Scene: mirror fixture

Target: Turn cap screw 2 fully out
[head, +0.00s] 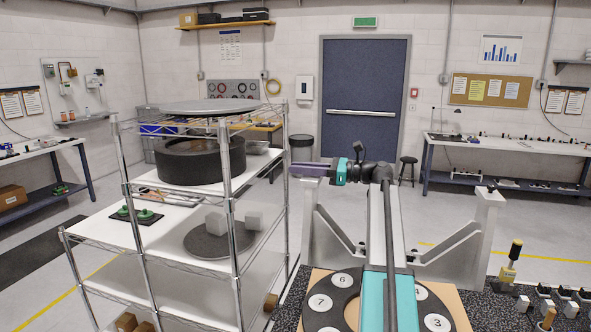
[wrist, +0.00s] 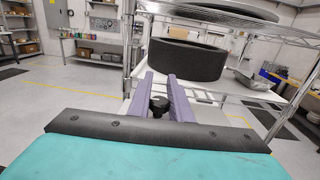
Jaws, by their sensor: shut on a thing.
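My gripper (head: 300,169) is raised in the air and points left, towards the wire shelf. In the wrist view its two purple fingers (wrist: 160,80) are shut around a small dark round piece (wrist: 158,106), which looks like a cap screw. Its number cannot be read. At the bottom of the head view a black ring with white numbered discs (head: 333,303) lies on a wooden board (head: 452,300). My arm covers the ring's middle, and number 2 is not visible.
A wire shelf (head: 232,205) stands close left of my gripper, with a black drum (head: 190,162) and white blocks (head: 215,223) on it. A grey frame (head: 465,235) rises behind the board. Tools (head: 510,262) stand on the speckled bench at right.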

